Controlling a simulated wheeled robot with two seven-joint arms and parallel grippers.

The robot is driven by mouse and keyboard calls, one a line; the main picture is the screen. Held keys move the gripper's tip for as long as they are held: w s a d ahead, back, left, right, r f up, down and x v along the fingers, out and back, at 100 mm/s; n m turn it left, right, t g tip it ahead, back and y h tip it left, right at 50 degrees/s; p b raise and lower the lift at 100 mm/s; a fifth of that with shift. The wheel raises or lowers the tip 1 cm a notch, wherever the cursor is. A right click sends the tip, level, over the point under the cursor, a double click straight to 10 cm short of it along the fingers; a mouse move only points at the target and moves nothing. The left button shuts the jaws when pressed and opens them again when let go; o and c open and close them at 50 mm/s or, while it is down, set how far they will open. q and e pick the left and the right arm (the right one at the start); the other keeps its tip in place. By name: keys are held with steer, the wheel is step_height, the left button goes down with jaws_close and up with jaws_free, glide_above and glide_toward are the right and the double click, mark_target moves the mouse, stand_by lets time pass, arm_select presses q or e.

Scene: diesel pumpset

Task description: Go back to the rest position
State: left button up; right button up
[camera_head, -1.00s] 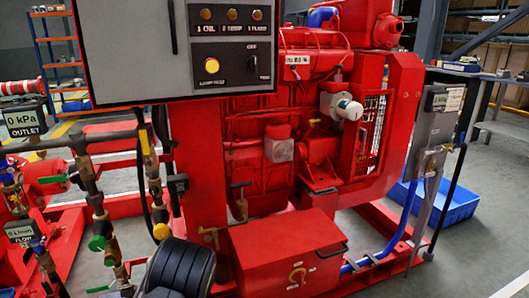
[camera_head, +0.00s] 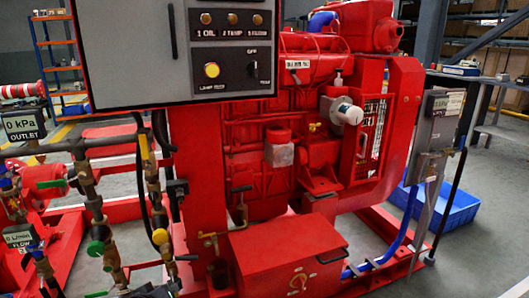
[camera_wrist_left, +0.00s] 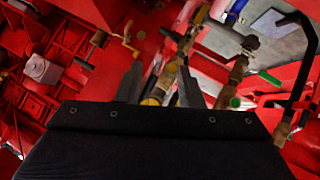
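The red diesel pumpset (camera_head: 300,160) fills the middle of the head view, with its grey control panel (camera_head: 120,50) at the upper left. In the left wrist view my left gripper (camera_wrist_left: 160,84) shows two dark fingers standing apart with nothing held between them. Beyond the fingers are red machine parts and brass pipe fittings (camera_wrist_left: 172,75); I cannot tell how far off they are. The left gripper cannot be made out in the head view. My right gripper is in neither view.
Valve pipes (camera_head: 95,205) with green and yellow handles stand at the left. A red box (camera_head: 288,252) sits low in front of the engine. A grey post-mounted box (camera_head: 435,115) and a blue crate (camera_head: 455,205) are at the right. Grey floor lies clear at the far right.

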arm_select(q)
steer(key=s+d+r+m+g+h, duration=0.2)
steer(key=s+r+g, duration=0.1)
steer(key=s, duration=1)
steer(key=s+d+r+m+g+h, duration=0.15)
steer(key=s+r, duration=0.25)
steer(key=s, duration=0.8)
step_height(320, 180, up, 34)
steer(key=p, duration=3.3)
steer(key=shift+d+f+m+g+p, duration=0.2)
steer(key=shift+d+m+g+p, duration=0.05)
steer(key=shift+m+g+p, duration=0.1)
steer(key=shift+w, duration=0.1)
